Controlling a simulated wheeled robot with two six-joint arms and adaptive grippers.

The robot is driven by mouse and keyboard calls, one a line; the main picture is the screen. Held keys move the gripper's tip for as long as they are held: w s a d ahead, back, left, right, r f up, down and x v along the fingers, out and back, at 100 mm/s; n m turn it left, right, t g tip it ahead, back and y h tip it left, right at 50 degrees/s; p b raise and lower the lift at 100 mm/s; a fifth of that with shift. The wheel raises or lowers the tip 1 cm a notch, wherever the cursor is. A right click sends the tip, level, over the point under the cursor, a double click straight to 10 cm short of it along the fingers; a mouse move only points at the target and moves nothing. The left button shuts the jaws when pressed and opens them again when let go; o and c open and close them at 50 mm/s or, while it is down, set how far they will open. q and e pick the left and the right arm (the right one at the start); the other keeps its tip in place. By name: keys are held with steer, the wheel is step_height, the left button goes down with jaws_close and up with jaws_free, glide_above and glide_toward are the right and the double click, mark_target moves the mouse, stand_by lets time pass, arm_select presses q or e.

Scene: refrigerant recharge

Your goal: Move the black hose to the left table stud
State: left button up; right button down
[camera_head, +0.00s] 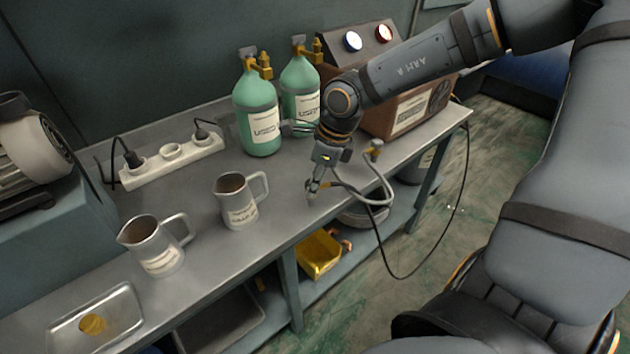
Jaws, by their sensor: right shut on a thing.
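The hose leaves the gripper to the right, hangs over the bench's front edge in a long loop near the floor, and rises toward the right end of the bench. I cannot tell whether its end touches a stud; the fingers hide that spot. My left gripper is out of view.
Two green cylinders (256,115) (299,88) stand behind the gripper, beside a brown box with a control panel (378,38). Two metal jugs (239,201) (157,247), a power strip (171,160) and a tray (121,310) are to the left. A yellow bin (318,254) sits below.

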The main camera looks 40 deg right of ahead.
steer(key=shift+f, duration=0.15)
steer(key=c, duration=1)
jaws_free()
steer(key=v, duration=0.7)
steer(key=shift+s+r, duration=0.1)
steer(key=shift+r, duration=0.15)
